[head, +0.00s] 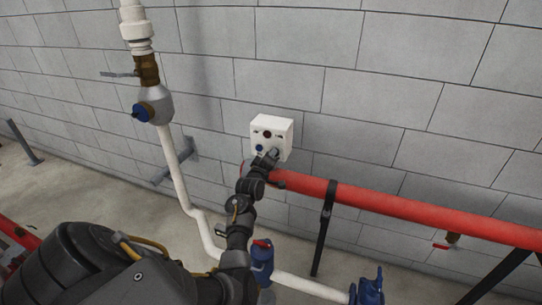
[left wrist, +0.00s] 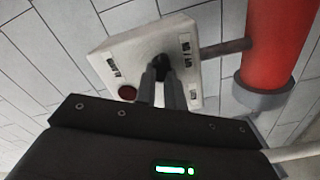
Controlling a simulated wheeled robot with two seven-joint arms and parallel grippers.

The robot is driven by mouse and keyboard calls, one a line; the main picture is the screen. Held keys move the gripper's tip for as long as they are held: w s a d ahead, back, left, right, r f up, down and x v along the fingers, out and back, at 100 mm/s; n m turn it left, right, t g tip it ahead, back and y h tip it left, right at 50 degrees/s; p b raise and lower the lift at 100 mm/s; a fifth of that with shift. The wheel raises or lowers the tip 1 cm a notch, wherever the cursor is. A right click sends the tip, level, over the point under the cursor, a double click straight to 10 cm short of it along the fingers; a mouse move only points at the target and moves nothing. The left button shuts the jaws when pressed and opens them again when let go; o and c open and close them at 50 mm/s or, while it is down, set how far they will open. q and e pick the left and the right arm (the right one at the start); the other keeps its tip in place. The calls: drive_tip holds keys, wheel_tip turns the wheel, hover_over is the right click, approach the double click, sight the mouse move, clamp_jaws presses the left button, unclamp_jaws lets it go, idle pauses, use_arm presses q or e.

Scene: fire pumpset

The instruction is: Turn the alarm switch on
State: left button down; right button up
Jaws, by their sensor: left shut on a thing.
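A white alarm box (head: 285,128) is on the grey block wall in the head view, with a dark red round lamp (head: 267,134) and a blue round part (head: 259,148) on its face. My left gripper (head: 269,158) reaches to the lower right of that face. In the left wrist view the white box (left wrist: 112,50) shows close up, with the red lamp (left wrist: 128,93) at its lower left. There the two fingers of the left gripper (left wrist: 163,75) are shut on a dark switch knob (left wrist: 163,62), and they hide part of it. My right gripper is not in view.
A thick red pipe (head: 400,206) runs right from just below the box, held by a black post (head: 325,225). A white pipe (head: 172,165) with a brass and blue valve stands at left. Blue valves (head: 366,290) sit low in front.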

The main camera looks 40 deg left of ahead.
use_arm(q)
drive_tip(key=shift+d, duration=0.1)
drive_tip(key=c, duration=1.6)
unclamp_jaws()
drive_tip(key=shift+r, duration=0.1)
drive_tip(key=shift+c, duration=0.2)
drive_tip(key=shift+o, duration=0.8)
drive_tip(key=shift+d, duration=0.1)
drive_tip(key=b+v, duration=0.3)
drive_tip(key=v, duration=0.8)
drive_tip(key=shift+w+d, duration=0.1)
drive_tip(key=shift+w, duration=0.05)
